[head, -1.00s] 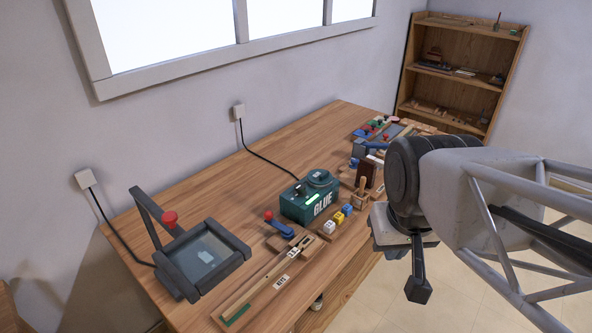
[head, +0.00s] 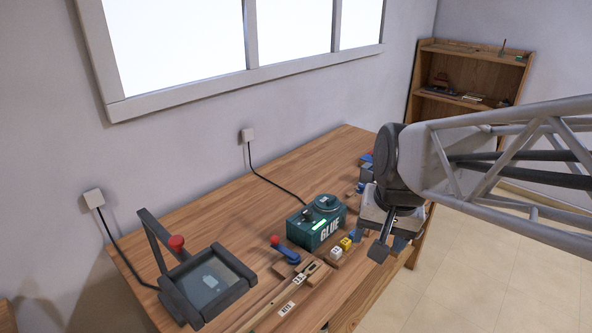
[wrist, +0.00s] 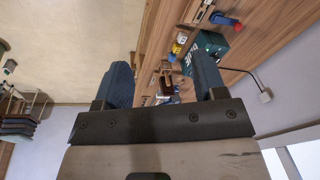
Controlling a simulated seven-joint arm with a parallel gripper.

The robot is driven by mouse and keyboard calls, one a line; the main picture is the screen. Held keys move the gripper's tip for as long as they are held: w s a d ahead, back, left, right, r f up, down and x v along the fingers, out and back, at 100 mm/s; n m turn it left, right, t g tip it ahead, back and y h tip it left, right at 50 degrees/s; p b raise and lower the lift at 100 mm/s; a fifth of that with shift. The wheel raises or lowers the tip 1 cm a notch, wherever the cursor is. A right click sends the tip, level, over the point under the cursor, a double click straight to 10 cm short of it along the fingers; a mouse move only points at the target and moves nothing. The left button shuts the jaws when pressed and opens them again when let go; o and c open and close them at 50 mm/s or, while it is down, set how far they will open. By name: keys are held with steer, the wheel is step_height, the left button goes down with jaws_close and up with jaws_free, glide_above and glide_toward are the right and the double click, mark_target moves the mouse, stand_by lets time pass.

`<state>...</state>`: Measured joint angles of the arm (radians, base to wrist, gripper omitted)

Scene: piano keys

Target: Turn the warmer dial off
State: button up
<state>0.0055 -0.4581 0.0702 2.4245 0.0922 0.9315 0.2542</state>
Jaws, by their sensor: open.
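The glue warmer is a dark green box (head: 303,231) marked GLUE, in the middle of the bench near its front edge. Dark round parts sit on its top, one of them a dial-like disc (head: 327,202); a light green strip shows on its front upper edge. I cannot read the dial's setting. My gripper (head: 383,243) is to the right of the warmer, above the front edge of the bench, apart from it. In the wrist view my gripper (wrist: 162,75) is open, blue fingers spread with nothing held; the green box (wrist: 211,44) shows beyond the right finger.
A blue lever with a red knob (head: 287,251), yellow and white lettered blocks (head: 346,243) and a wooden slide lie close to the warmer. A framed press (head: 210,283) with a red knob stands at left. Bare bench (head: 215,215) lies behind. A shelf (head: 470,80) stands at the back.

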steer(key=w+a+f+m+g+y, duration=0.15)
steer(key=w+m, duration=0.25)
steer(key=w, duration=0.5)
steer(key=w+a+f+m, duration=0.2)
steer(key=w+m, duration=0.1)
steer(key=w, duration=0.6)
steer(key=m+y, duration=0.2)
steer(key=m, duration=0.5)
glide_toward(307, 211)
steer(key=shift+w+a+f+g, duration=0.15)
steer(key=shift+w+f+g, duration=0.15)
steer(key=shift+f, duration=0.25)
steer(key=shift+f, duration=0.1)
steer(key=shift+x, duration=3.85)
steer(key=c, duration=0.9)
